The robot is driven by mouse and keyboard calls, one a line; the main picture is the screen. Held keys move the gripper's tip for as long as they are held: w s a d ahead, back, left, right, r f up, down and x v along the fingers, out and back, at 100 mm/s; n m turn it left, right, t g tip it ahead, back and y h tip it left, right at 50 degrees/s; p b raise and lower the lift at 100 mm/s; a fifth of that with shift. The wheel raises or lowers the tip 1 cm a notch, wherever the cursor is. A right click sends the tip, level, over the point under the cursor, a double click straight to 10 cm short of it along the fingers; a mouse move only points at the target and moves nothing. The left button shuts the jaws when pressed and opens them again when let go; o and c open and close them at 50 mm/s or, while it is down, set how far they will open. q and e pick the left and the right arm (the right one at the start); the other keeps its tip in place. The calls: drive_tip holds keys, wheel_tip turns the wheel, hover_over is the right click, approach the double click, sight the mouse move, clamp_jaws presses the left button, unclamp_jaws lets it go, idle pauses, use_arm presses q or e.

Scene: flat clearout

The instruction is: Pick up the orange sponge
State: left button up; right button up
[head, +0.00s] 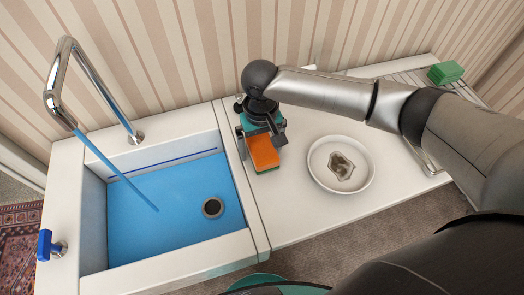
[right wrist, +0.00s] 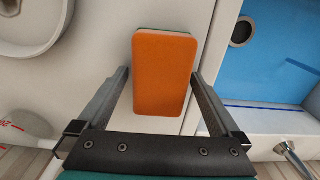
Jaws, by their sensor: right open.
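The orange sponge (head: 263,152) lies flat on the white counter, just right of the sink, and a thin green layer shows at its edge. It also shows in the right wrist view (right wrist: 163,75), where its near part is between the two fingers. The gripper and wrist hide the sponge's back end in the head view. My left gripper is not in view.
The sink (head: 175,205) holds blue water, with a running tap (head: 75,85) and a blue-handled valve (head: 48,246) at left. A white plate (head: 318,178) with a dirty patch stands right of the sponge. A green sponge-like block (head: 445,73) is at the far right.

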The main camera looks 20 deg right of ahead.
sight(261, 144)
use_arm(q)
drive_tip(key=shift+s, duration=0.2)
use_arm(e)
drive_tip(key=c, duration=1.3)
use_arm(q)
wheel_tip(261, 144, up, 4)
drive_tip(key=p, duration=0.4)
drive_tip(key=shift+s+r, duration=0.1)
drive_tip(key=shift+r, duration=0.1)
use_arm(e)
wheel_tip(261, 144, up, 20)
